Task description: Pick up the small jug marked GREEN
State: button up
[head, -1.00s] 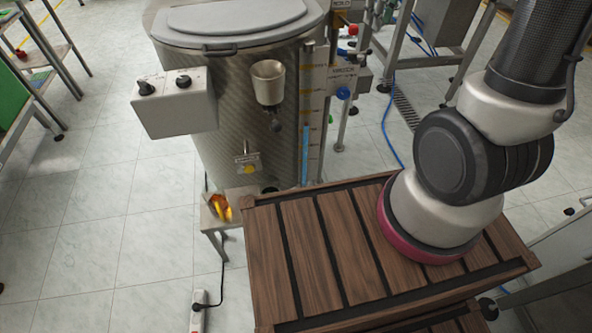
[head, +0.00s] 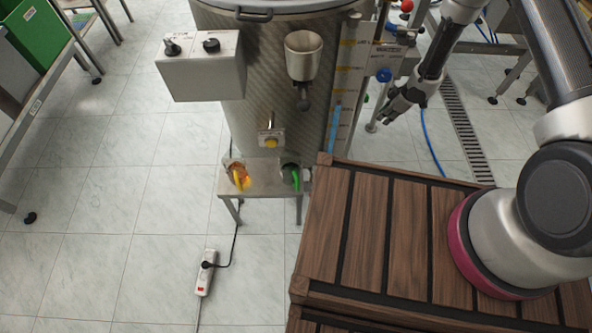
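A small dark jug with a green handle (head: 291,175) stands on a low metal stand (head: 262,190) in front of the big tank, close to the wooden crate's left corner. No marking on it is readable. A second small jug with a yellow handle (head: 237,174) and orange-yellow colouring stands on the left of the same stand. My gripper (head: 396,110) hangs to the right of the tank, above and to the right of the green-handled jug and well apart from it. Its dark fingers look spread, with nothing between them.
The large tank (head: 282,115) carries a grey control box (head: 202,65), a funnel cup (head: 303,57) and a tap with a yellow knob (head: 270,140). A wooden slatted crate (head: 400,225) lies right of the stand.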

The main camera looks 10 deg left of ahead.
jog(key=s+a+f+n+g+y, duration=0.25)
jog(key=s+a+f, duration=0.35)
jog(key=s+f, duration=0.4)
jog(key=n+g+y, duration=0.5)
jog(key=g+y, duration=0.1)
jog(key=y, duration=0.5)
send_near(297, 186)
notch_tip(297, 186, down, 2)
jog(key=a, duration=0.2)
jog(key=shift+t, duration=0.25)
jog(key=x, duration=0.7)
jog(key=shift+s+a+r, duration=0.15)
jog(key=shift+s+a, duration=0.15)
grip_shut()
